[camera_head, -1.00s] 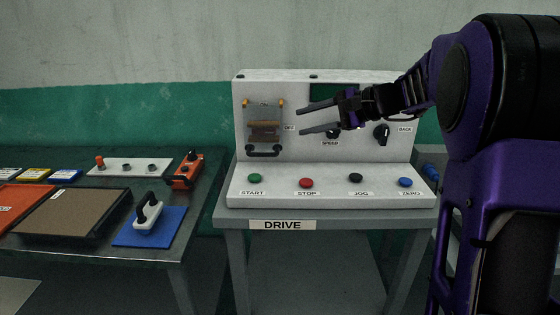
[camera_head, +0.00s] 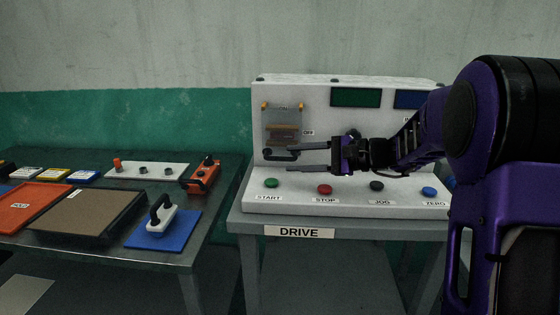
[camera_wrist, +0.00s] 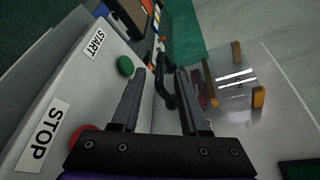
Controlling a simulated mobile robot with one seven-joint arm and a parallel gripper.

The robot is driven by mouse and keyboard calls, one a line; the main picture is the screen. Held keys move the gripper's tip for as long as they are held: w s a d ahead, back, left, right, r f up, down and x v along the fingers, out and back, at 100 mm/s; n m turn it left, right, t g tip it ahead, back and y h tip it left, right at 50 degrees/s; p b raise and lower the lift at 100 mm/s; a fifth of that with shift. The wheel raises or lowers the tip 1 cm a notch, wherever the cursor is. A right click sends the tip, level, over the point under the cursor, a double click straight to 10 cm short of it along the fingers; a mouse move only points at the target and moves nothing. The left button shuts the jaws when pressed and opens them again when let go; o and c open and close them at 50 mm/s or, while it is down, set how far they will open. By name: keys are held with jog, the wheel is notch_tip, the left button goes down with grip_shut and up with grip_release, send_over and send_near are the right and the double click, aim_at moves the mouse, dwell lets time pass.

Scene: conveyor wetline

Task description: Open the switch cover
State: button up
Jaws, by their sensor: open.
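The switch cover (camera_head: 283,131) is a clear flap with orange hinge pieces at its top, hanging closed over a brown switch on the white DRIVE panel. Its black handle (camera_head: 281,155) is at the lower edge. In the wrist view the clear cover (camera_wrist: 234,80) lies right of centre, and the handle (camera_wrist: 165,82) stands beyond and between the fingertips. My gripper (camera_head: 290,158) is open and empty, its fingers pointing left at the handle's height. In the wrist view my gripper (camera_wrist: 160,72) shows both fingers apart. I cannot tell whether a fingertip touches the handle.
The green START button (camera_head: 271,183) and red STOP button (camera_head: 325,189) sit on the sloped ledge close below my fingers. A black knob behind my gripper is partly hidden. A side table (camera_head: 110,258) at left holds trays and a blue pad with a black-handled block.

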aim_at(284, 159)
jog(key=shift+x, duration=2.35)
grip_shut()
jog(key=shift+s+a, duration=0.1)
